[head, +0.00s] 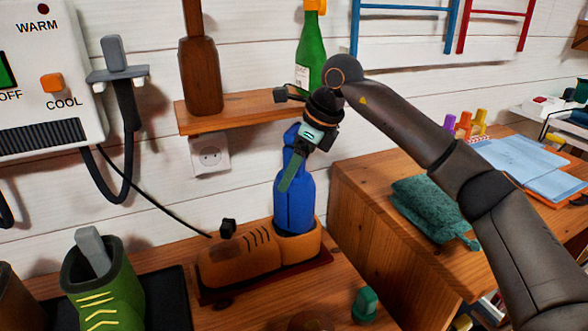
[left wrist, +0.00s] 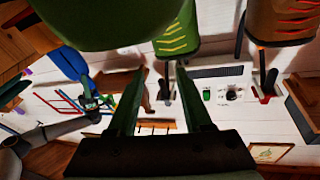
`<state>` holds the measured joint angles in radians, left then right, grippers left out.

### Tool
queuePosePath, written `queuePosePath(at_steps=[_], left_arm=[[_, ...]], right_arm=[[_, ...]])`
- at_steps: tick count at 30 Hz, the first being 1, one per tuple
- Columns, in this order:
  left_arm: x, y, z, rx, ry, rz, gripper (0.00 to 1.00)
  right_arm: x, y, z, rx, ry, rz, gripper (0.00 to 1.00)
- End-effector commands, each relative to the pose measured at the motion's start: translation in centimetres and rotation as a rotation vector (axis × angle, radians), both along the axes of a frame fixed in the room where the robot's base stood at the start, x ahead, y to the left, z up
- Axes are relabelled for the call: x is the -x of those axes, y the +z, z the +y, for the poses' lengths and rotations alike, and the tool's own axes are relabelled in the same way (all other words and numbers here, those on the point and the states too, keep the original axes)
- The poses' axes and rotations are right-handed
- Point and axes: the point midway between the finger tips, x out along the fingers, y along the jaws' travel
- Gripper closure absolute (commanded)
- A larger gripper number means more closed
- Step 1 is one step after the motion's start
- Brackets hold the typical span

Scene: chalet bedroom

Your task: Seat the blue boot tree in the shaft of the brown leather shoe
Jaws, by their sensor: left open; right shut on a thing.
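The blue boot tree (head: 294,203) stands roughly upright over the brown leather shoe (head: 240,262). Its lower end is inside the shoe's shaft opening and hidden by the collar, so I cannot tell how deep it sits. My right gripper (head: 294,165) is shut on the boot tree's narrow upper part. The shoe rests on a dark red tray (head: 265,280), toe to the left. The boot tree also shows at the left of the left wrist view (left wrist: 64,62). My left gripper (left wrist: 157,78) is open and empty; it is not seen in the head view.
A green boot (head: 105,290) with a grey insert stands on a dark mat at the left. A wall shelf (head: 240,110) with bottles is behind the boot tree. A wooden cabinet (head: 375,225) with a green cloth (head: 433,210) stands to the right. A small green object (head: 364,305) is in front.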

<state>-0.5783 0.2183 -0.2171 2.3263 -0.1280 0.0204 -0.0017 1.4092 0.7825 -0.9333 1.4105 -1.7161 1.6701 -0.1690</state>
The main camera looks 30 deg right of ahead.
Motion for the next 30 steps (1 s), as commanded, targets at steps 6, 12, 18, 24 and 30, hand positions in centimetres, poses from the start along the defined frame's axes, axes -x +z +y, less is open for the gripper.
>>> queuePosePath(at_steps=[6,12,18,24,30], left_arm=[[0.1,0.3,0.0,-0.002,-0.003,-0.011,0.5],[0.0,0.4,0.0,-0.004,-0.004,-0.014,0.5],[0.0,0.5,0.0,-0.003,-0.004,-0.016,0.5],[-0.2,-0.3,0.1,0.0,0.005,0.035,0.5],[-0.3,-2.3,0.2,0.001,0.013,0.102,0.5]], right_arm=[[0.0,-0.1,0.0,0.0,0.0,0.0,0.01],[0.0,-0.1,0.0,0.0,0.0,0.0,0.0],[0.0,0.0,0.0,0.0,0.0,0.0,0.0],[0.2,1.1,-0.2,0.001,-0.001,-0.002,0.0],[2.5,1.3,-2.4,0.003,-0.004,0.0,0.0]])
